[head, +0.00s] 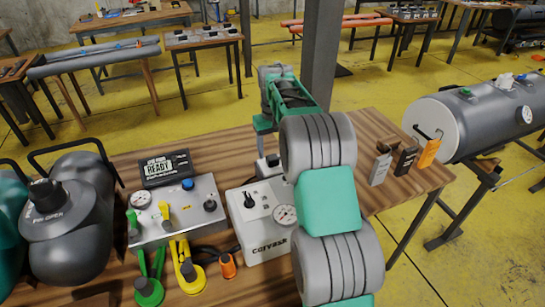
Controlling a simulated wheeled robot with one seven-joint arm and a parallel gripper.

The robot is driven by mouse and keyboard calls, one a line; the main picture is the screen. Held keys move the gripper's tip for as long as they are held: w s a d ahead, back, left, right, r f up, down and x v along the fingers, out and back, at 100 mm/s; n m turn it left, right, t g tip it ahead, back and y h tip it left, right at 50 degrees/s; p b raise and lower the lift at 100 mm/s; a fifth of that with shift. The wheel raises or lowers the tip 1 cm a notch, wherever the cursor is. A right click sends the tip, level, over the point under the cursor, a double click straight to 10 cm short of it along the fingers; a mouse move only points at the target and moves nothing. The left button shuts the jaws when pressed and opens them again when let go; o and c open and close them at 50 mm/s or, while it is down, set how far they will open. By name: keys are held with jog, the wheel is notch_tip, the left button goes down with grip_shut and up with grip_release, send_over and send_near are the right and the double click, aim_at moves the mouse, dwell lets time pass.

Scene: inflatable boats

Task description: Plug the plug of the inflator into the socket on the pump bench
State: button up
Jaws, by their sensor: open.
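A white box with a dial, a black knob and lettering like "CORVASK" (262,238), which looks like the inflator, stands on the wooden pump bench (400,205). A dark cable (222,250) shows at its left side. I cannot make out the plug or the socket for certain. A small pale block with a dark top (267,168) sits behind the white box, partly covered by my arm. My gripper (264,140) points down above this block, beyond the white box. It is open; its fingertips are small and partly hidden, and I see nothing held.
A grey valve panel (178,218), a black "READY" display (166,168) and dark cylinders (75,225) fill the bench's left. Green and yellow levers (188,268) and an orange piece (228,266) lie in front. Grey, black and orange blocks (405,160) stand right. A pillar (321,55) rises behind.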

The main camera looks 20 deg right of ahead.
jog(key=shift+r, duration=2)
